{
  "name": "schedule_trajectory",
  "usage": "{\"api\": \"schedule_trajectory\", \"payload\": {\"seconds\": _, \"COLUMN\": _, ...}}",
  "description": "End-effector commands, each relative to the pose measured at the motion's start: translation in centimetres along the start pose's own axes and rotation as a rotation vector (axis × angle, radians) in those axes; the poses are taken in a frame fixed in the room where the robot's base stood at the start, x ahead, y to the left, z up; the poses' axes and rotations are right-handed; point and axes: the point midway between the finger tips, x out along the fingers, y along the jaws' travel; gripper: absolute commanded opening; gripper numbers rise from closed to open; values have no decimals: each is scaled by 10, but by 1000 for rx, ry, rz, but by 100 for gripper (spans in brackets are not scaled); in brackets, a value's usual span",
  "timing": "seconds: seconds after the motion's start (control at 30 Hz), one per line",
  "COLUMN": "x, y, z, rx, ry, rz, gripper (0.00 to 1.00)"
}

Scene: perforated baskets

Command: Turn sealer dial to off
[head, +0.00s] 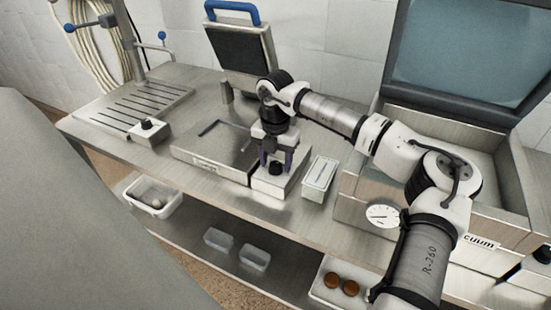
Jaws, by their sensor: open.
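The sealer has a flat metal base (203,152) on the counter and a raised dark lid (240,52) with a blue handle (231,12). A black dial (276,169) sits on top of a metal box (272,187) at the right of that base. My gripper (276,164) points down over this dial, its open fingers on either side of it. I cannot tell whether the fingers touch the dial. The dial's pointer and markings are too small to read.
Another black knob (147,124) sits on a small box at the left, by a slotted drain plate (125,104). A pale box (319,174) stands close to the right of my gripper. A large vacuum machine (365,193) with a gauge (382,215) stands further right.

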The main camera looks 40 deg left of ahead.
Motion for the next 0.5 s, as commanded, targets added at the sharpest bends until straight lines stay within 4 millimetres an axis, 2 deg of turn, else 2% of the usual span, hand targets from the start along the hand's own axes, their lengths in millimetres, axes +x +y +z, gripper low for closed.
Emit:
{"api": "schedule_trajectory", "payload": {"seconds": 0.07, "x": 0, "y": 0, "z": 0, "rx": 0, "ry": 0, "rz": 0, "gripper": 51}}
{"api": "schedule_trajectory", "payload": {"seconds": 0.4, "x": 0, "y": 0, "z": 0, "rx": 0, "ry": 1, "rz": 0, "gripper": 8}}
{"api": "schedule_trajectory", "payload": {"seconds": 0.5, "x": 0, "y": 0, "z": 0, "rx": -2, "ry": 1, "rz": 0, "gripper": 8}}
